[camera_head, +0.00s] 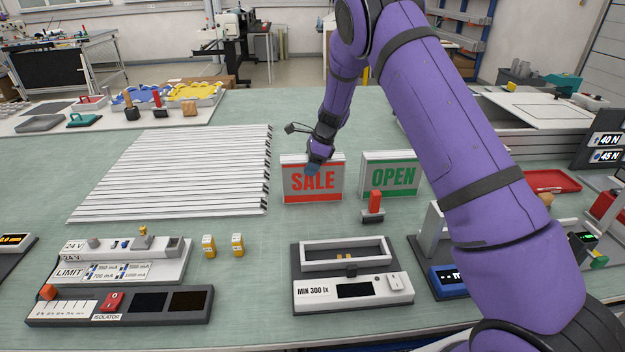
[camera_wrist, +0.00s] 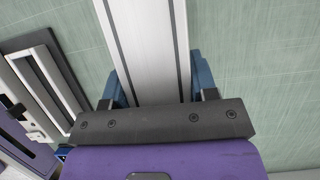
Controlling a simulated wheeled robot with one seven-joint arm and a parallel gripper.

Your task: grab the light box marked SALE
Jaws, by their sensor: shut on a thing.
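The light box marked SALE (camera_head: 300,183) stands upright on the green table, its red face toward the head camera. My gripper (camera_head: 315,164) is at its top edge, right of the box's middle, reaching down from above. In the wrist view, my gripper (camera_wrist: 160,90) has one blue finger on each side of the box's pale top (camera_wrist: 148,45), shut on it. The finger tips are partly hidden behind the box and the gripper body. A light box marked OPEN (camera_head: 391,177) with a green face stands just to the right, apart from it.
A stack of pale rails (camera_head: 180,170) lies to the left. A red-handled block (camera_head: 373,205) stands before the OPEN box. The MIN 300 lx station (camera_head: 345,290) with a frame is in front. A control panel (camera_head: 120,305) sits front left. Bare table lies between.

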